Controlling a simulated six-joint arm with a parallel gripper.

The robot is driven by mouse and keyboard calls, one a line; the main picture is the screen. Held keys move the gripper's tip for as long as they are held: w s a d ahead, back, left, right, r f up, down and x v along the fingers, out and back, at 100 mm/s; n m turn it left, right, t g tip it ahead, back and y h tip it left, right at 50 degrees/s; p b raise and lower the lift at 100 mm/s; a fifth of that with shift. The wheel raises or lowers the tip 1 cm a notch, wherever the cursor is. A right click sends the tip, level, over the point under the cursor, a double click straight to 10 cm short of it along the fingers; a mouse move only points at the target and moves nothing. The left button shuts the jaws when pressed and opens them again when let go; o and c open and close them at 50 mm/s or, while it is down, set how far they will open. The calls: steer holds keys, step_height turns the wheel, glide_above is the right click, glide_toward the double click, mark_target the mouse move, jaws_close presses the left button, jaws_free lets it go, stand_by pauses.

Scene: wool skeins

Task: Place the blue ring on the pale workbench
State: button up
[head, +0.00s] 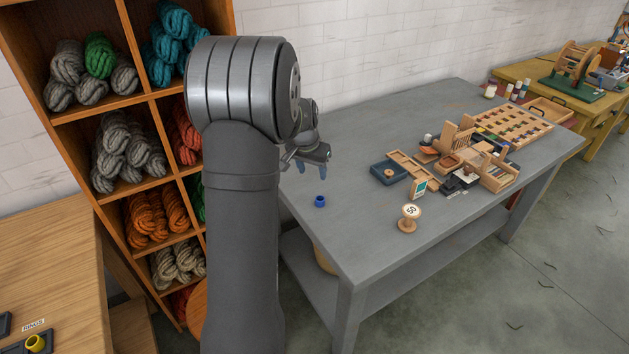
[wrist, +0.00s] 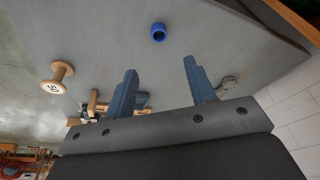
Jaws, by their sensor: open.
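The small blue ring (head: 320,201) sits on the grey table (head: 365,240) near its left end. In the wrist view the blue ring (wrist: 158,32) lies beyond my fingertips, apart from them. My gripper (head: 308,168) is open and empty above the table, a little behind the ring in the head view. Its two blue fingers (wrist: 160,68) stand wide apart in the wrist view. A pale wooden workbench (head: 50,240) is at the lower left of the head view; only part of it shows.
A wooden spool (head: 410,218) stands right of the ring, with a blue tray (head: 388,173) and wooden racks farther right. The pale bench holds a yellow ring (head: 36,343) by a "RINGS" label. A yarn shelf (head: 100,115) stands behind my arm. Table around the ring is clear.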

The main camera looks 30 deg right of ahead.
steer(key=shift+o, duration=0.5)
steer(key=shift+v, duration=1.15)
steer(key=w+a+f+t, duration=0.3)
steer(key=w+a+f, duration=0.1)
steer(key=f, duration=0.4)
steer(key=t+h, duration=0.3)
steer(key=h, duration=0.6)
glide_toward(322, 198)
steer(key=d+f, duration=0.1)
steer(key=w+d+f, duration=0.1)
steer(key=shift+w+d+f, duration=0.1)
steer(key=shift+w+d, duration=0.1)
steer(key=shift+d, duration=0.05)
steer(key=shift+w+r+x, duration=0.1)
steer(key=shift+r+x, duration=0.05)
steer(key=shift+x, duration=0.7)
steer(key=shift+w+r+x, duration=0.1)
steer(key=shift+r+x, duration=0.1)
steer(key=shift+x, duration=0.65)
steer(key=shift+w+r+x, duration=0.1)
steer(key=shift+r+x, duration=0.05)
steer(key=shift+x, duration=0.75)
